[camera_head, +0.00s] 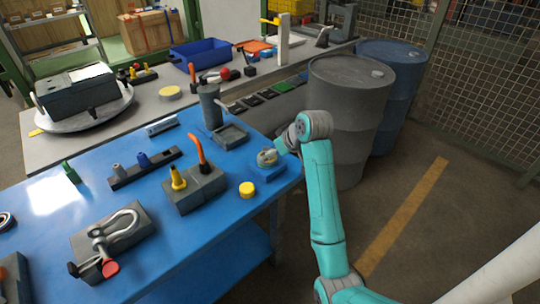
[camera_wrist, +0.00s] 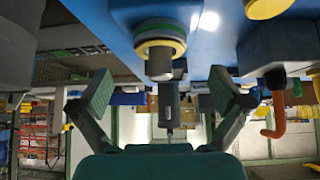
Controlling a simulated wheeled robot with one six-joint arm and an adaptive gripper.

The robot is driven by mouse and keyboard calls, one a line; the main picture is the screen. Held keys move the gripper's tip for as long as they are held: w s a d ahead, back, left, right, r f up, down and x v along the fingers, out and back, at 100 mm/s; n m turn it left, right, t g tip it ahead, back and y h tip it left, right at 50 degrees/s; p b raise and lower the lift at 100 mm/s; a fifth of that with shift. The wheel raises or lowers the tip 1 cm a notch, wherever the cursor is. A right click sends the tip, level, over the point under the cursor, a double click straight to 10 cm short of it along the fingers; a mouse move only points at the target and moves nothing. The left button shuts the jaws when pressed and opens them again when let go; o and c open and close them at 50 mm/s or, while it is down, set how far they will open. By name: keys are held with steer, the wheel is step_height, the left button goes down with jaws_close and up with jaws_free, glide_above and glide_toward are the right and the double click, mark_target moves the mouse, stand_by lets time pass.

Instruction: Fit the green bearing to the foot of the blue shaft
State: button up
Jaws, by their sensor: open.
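My gripper (camera_head: 288,138) is at the right edge of the blue table, close to a small blue block (camera_head: 268,172). In the wrist view, which appears upside down, its two fingers (camera_wrist: 163,92) are spread wide with nothing clasped. A round piece with a yellow-green rim and grey stub (camera_wrist: 160,48) sits beyond and between them; it also shows on the block in the head view (camera_head: 267,156). I cannot tell whether it is the green bearing. A green wedge-like piece (camera_head: 70,172) stands further left.
A grey block (camera_head: 195,195) with a yellow cone and orange hook, a yellow disc (camera_head: 247,189) and a grey post (camera_head: 210,107) stand near my gripper. A shackle (camera_head: 112,230) lies on another block. Drums (camera_head: 350,110) stand right of the table.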

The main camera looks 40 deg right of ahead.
steer(key=v, duration=0.6)
steer(key=shift+s+r, duration=0.2)
steer(key=shift+r, duration=0.05)
stand_by(0.3)
